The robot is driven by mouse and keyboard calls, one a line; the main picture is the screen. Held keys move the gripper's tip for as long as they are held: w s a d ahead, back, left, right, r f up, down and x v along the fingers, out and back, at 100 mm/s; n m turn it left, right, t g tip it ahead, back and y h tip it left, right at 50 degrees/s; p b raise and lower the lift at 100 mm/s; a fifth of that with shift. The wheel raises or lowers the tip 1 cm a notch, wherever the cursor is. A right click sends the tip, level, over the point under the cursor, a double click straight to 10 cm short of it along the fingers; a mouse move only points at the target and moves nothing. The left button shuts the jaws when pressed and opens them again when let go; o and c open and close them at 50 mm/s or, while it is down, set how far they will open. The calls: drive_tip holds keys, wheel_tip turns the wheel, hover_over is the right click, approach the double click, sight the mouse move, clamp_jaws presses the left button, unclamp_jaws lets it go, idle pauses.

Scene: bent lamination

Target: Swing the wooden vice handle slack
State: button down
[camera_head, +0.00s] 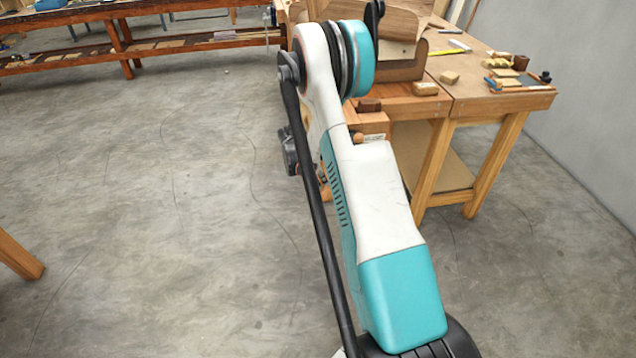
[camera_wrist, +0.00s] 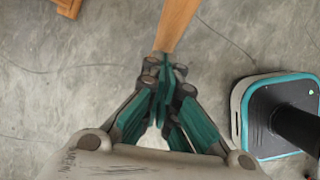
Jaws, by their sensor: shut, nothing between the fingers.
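In the wrist view a smooth wooden bar (camera_wrist: 178,24) runs from the top edge down to my fingertips. It looks like the vice handle, but I cannot be sure. My gripper (camera_wrist: 166,68) is shut and empty, its teal and grey fingers together by the bar's near end. Whether they touch it I cannot tell. In the head view my arm covers most of the vice at the bench's left end. Small wooden pieces show beside the arm, one a rounded knob (camera_head: 373,137). My gripper is mostly hidden there.
The workbench (camera_head: 496,102) stands at the right, with wood blocks (camera_head: 449,77) and tools on top. A long, low bench (camera_head: 160,48) stands at the back left. My base shows at the right of the wrist view.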

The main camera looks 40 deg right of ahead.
drive_tip(key=shift+s+d+f, duration=0.1)
drive_tip(key=shift+d+f, duration=0.05)
drive_tip(key=shift+f, duration=0.05)
drive_tip(key=s+d+f+h, duration=0.1)
drive_tip(key=s+d+f, duration=0.2)
drive_tip(key=d, duration=0.1)
drive_tip(key=shift+d+g, duration=0.4)
drive_tip(key=shift+w+a, duration=0.1)
drive_tip(key=w+a+r+p, duration=0.3)
drive_tip(key=a+r, duration=0.4)
drive_tip(key=a, duration=0.3)
drive_tip(key=shift+w+r+p, duration=0.25)
drive_tip(key=shift+p, duration=0.2)
